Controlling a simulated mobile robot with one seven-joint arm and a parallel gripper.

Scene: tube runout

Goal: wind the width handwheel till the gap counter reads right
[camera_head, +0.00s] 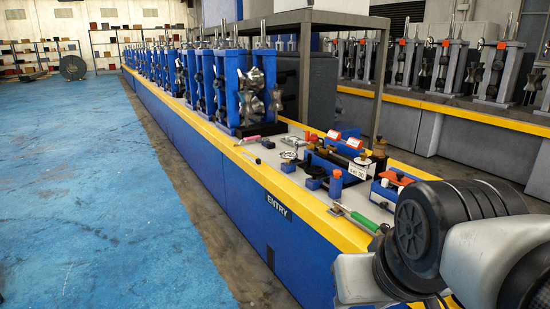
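A small silver wheel-like part (289,156) sits on the bench top of the blue line; it may be the width handwheel, but I cannot tell for sure. A small white plate with dark print (357,171) stands to its right among the entry fittings. Its print is too small to read with certainty, and I cannot tell whether it is the gap counter. No counter reading can be made out. My arm's grey and black links fill the lower right corner and cover the near end of the bench. My gripper's fingers are not in view.
The long blue bench (230,180) with a yellow edge carries a row of blue roll stands (236,95). The blue floor (70,190) at left is clear.

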